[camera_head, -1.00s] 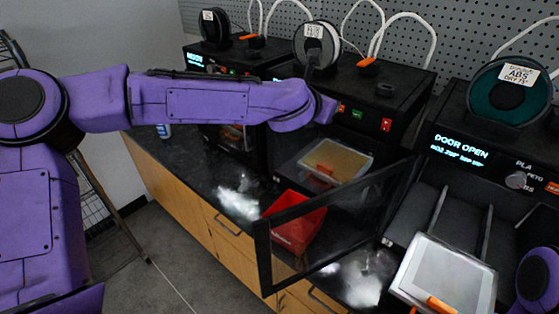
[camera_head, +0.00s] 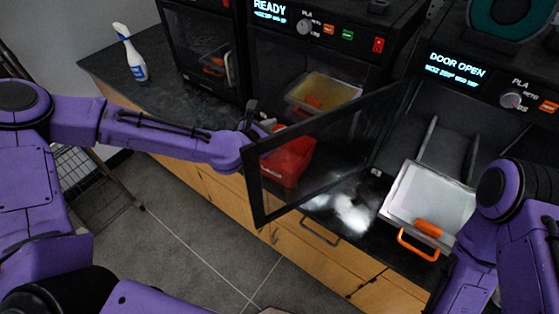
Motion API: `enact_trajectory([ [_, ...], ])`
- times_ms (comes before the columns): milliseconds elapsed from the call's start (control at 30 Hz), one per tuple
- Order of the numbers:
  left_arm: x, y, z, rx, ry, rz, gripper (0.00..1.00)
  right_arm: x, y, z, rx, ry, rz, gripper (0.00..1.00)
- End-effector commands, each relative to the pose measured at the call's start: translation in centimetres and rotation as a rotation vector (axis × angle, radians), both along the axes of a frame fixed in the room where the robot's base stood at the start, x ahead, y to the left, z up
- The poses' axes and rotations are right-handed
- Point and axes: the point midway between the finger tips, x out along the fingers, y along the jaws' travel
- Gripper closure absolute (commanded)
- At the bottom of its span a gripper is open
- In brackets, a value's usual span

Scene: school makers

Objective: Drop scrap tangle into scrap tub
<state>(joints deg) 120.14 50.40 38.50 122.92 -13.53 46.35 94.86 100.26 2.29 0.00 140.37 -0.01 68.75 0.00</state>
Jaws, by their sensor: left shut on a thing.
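The red scrap tub (camera_head: 286,166) stands on the dark counter in the middle of the view, partly behind an open glass printer door. My left arm reaches in from the left, and its gripper (camera_head: 256,116) is at the tub's back left, by its rim. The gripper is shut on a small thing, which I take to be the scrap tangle. It is mostly hidden, with only a small pale bit showing at the fingers. I cannot tell whether it is over the tub's opening. My right arm comes in at the right, and its gripper is out of view.
The open glass door (camera_head: 322,150) juts out over the counter in front of the tub. A printer with a yellowish plate (camera_head: 325,92) stands behind it. At the right, a build plate with an orange handle (camera_head: 430,200) sticks out. A spray bottle (camera_head: 132,55) stands on the far left counter.

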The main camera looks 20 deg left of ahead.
Motion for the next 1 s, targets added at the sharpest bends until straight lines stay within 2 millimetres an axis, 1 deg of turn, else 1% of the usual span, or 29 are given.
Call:
enact_trajectory([
  [33, 0.0, 0.0, -0.7, 0.0, -0.001, -0.001, 0.93, 0.0, 0.0, -0.7, 0.0, 0.0, 0.0, 0.65],
  [267, 0.0, 0.0, -0.6, 0.0, -0.001, -0.001, 0.93, 0.0, 0.0, -0.5, 0.0, 0.0, 0.0, 0.65],
  [300, 0.0, 0.0, -0.6, 0.0, -0.001, -0.001, 0.62, 0.0, 0.0, -0.5, 0.0, 0.0, 0.0, 0.65],
  [367, 0.0, 0.0, -0.6, 0.0, -0.001, -0.001, 0.42, 0.0, 0.0, -0.5, 0.0, 0.0, 0.0, 0.65],
  [400, 0.0, 0.0, -0.6, 0.0, -0.001, -0.001, 0.35, 0.0, 0.0, -0.5, 0.0, 0.0, 0.0, 0.65],
  [667, 0.0, 0.0, -0.6, 0.0, -0.002, 0.001, 0.35, 0.0, 0.0, -0.5, 0.0, 0.0, 0.0, 0.65],
  [733, -0.4, 0.2, -0.4, -0.001, -0.002, 0.001, 0.35, 0.0, 0.0, -0.6, 0.0, 0.0, 0.0, 0.65],
  [833, -1.8, 0.8, 0.3, -0.005, -0.004, 0.003, 0.35, 0.0, 0.0, -1.0, 0.0, 0.0, 0.0, 0.65],
  [1000, -5.4, 2.1, 2.1, -0.007, -0.004, 0.003, 0.35, 0.0, 0.0, -1.1, 0.0, 0.0, 0.0, 0.65],
])
